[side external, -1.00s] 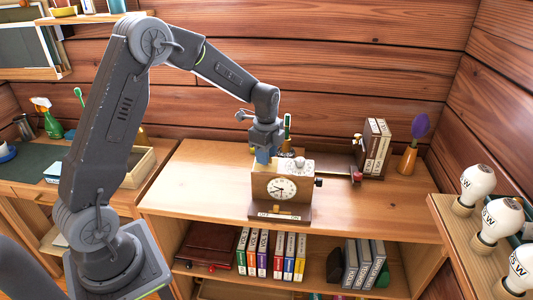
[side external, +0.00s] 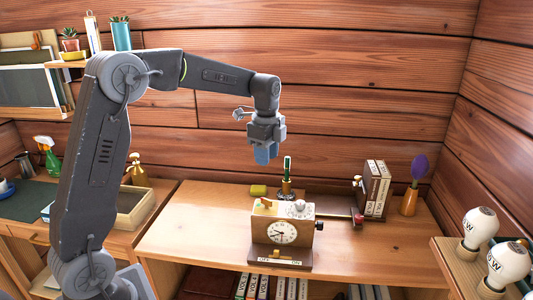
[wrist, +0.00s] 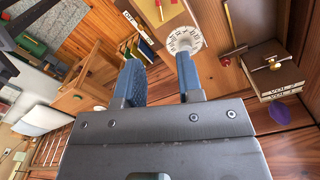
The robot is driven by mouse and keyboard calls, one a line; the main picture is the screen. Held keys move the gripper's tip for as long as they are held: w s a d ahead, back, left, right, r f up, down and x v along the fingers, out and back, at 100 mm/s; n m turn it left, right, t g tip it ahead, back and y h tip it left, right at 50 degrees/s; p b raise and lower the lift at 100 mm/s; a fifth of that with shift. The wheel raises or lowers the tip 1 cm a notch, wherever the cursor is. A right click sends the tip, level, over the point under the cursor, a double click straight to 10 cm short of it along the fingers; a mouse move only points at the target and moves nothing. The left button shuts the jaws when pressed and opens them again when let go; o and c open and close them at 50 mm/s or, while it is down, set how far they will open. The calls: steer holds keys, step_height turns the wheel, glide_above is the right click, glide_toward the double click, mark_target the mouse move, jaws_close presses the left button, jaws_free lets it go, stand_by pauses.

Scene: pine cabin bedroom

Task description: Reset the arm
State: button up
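My gripper (side external: 265,155) hangs in the air above a wooden clock box (side external: 270,231), clear of it. In the wrist view its two blue fingers stand apart (wrist: 160,78), with nothing seen between them.
The box stands on a wooden desk (side external: 200,220). Books (side external: 377,188) and a purple-topped item in a vase (side external: 409,200) stand right. Bulbs (side external: 481,226) line the right shelf. Air around the gripper is clear.

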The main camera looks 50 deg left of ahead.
steer(key=shift+r, duration=0.15)
steer(key=s+d+r+n+t, duration=0.1)
steer(key=s+d+r+n, duration=0.25)
steer(key=s, duration=0.25)
steer(key=s+d+r+n+t, duration=0.2)
steer(key=s+d+n, duration=0.15)
steer(key=s, duration=0.25)
steer(key=s+d+f+n+t, duration=0.1)
steer(key=s+d+n, duration=0.1)
steer(key=s, duration=0.4)
steer(key=s+d+f+n+t, duration=0.1)
steer(key=s+d+f+n, duration=0.1)
steer(key=s, duration=0.4)
steer(key=d+n, duration=0.1)
steer(key=n, duration=0.1)
steer(key=shift+s+n+t, duration=0.3)
steer(key=shift+s+n, duration=0.1)
steer(key=shift+d, duration=0.1)
